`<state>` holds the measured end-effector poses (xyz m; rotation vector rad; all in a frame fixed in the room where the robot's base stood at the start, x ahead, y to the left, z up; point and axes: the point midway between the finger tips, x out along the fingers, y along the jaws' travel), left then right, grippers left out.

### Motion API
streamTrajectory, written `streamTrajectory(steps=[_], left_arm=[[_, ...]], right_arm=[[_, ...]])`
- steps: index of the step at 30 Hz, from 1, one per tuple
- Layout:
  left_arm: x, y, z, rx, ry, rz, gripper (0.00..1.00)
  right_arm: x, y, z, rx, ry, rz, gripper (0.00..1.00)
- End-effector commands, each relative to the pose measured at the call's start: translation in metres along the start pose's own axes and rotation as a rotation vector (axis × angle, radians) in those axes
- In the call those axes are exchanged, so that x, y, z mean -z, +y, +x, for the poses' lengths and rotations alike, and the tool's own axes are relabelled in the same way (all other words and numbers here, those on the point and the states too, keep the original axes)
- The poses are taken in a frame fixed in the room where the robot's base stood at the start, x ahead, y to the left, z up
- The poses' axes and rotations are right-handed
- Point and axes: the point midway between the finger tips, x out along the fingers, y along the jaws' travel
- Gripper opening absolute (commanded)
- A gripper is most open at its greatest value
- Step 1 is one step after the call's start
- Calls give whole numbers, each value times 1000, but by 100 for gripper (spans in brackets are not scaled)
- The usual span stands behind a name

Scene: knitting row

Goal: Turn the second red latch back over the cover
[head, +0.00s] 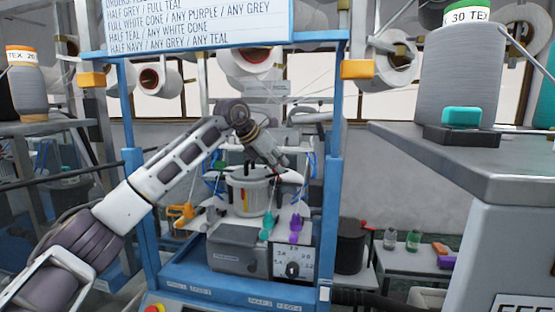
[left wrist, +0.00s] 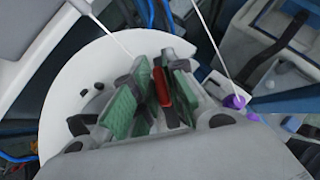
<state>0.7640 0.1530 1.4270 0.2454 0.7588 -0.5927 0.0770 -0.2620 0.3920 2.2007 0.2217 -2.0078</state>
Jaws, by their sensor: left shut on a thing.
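My left gripper (head: 283,163) reaches down from the upper left to the machine's round grey housing (head: 250,192) in the head view. In the left wrist view its green-padded fingers (left wrist: 158,97) are shut around a red latch (left wrist: 162,88), which shows as a narrow upright strip between the pads. A white round plate (left wrist: 75,95) with dark holes lies beside and beneath the fingers. I cannot clearly tell the cover's edge from the plate, and the latch's pivot is hidden by the gripper. My right gripper is not in view.
A blue frame (head: 335,190) stands around the machine. Teal (head: 267,226) and purple (head: 296,228) pieces are at the machine's front above a dial panel (head: 292,262). Thin white threads run near the fingers in the wrist view. A grey table (head: 480,165) with a large cone is at the right.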

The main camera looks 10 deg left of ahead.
Motion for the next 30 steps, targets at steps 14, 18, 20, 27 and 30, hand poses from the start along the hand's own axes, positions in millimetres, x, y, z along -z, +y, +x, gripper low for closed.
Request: streamTrajectory(steps=[14,18,20,27,30], left_arm=[[-3,1,-3,207,-2,204,0],[-3,1,-3,265,-3,263,0],[-3,1,-3,287,-3,286,0],[-2,1,-2,368,-4,368,0],[-3,1,-2,397,-4,397,0]], right_arm=[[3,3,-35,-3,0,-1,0],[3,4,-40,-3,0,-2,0],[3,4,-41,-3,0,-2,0],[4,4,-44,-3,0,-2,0],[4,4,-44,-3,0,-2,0]])
